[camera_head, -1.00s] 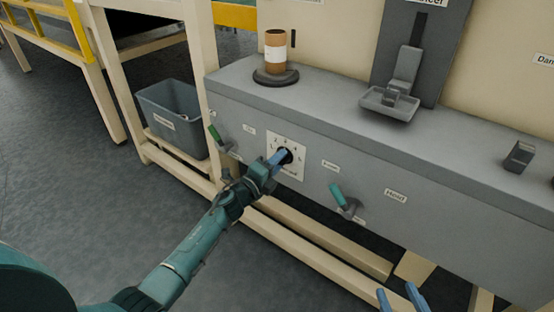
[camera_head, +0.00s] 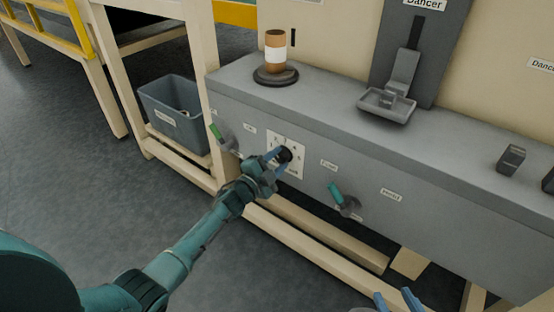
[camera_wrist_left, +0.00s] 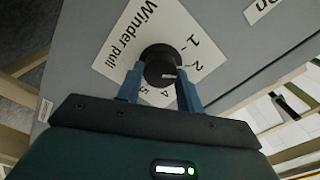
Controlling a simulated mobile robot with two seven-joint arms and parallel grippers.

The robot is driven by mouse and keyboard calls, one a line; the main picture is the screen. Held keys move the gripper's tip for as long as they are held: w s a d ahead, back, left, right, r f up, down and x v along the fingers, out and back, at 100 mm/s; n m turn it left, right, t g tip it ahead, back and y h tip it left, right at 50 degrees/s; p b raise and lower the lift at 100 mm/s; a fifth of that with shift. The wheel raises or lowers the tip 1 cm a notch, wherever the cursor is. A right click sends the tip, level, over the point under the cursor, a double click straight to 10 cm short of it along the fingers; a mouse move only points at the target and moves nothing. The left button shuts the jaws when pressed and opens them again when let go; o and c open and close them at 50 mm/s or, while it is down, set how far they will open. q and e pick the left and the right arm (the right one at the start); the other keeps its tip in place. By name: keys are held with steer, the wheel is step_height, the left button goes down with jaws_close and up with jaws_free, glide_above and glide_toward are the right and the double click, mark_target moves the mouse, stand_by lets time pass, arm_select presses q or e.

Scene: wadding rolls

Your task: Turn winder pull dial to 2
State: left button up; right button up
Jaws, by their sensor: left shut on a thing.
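The winder pull dial (camera_head: 285,155) is a black round knob on a white numbered plate (camera_head: 297,142) on the front of the grey cabinet. My left gripper (camera_head: 280,156) has its two blue fingers on either side of the dial and is shut on it. In the left wrist view the dial (camera_wrist_left: 161,66) sits between the fingertips, with a small light mark at its lower right. The plate there reads "Winder pull", with 1 and 2 to the right of the dial and 4 and 5 below. The fingers hide some of the plate. My right gripper (camera_head: 397,301) shows two separated fingertips at the bottom edge.
A green-handled lever (camera_head: 217,134) is left of the dial and a teal-handled lever (camera_head: 338,194) is right of it. A brown roll (camera_head: 276,45) stands on the cabinet top (camera_head: 325,105). A grey bin (camera_head: 172,115) sits at left.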

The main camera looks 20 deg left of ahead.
steer(key=shift+r, duration=0.1)
stand_by(0.4)
arm_select(q)
steer(key=o, duration=1)
steer(key=shift+p+v, duration=1.7)
steer(key=shift+v, duration=4.85)
arm_select(e)
steer(key=shift+m+t, duration=0.3)
steer(key=shift+m, duration=0.4)
steer(key=shift+s+d+r, duration=0.15)
steer(key=shift+d+r, duration=0.1)
steer(key=shift+r, duration=0.35)
steer(key=shift+s+d+r, duration=0.1)
steer(key=shift+d+r, duration=0.2)
steer(key=shift+r, duration=0.3)
steer(key=shift+s+d+r, duration=0.15)
steer(key=shift+d+r, duration=0.1)
steer(key=shift+r, duration=0.35)
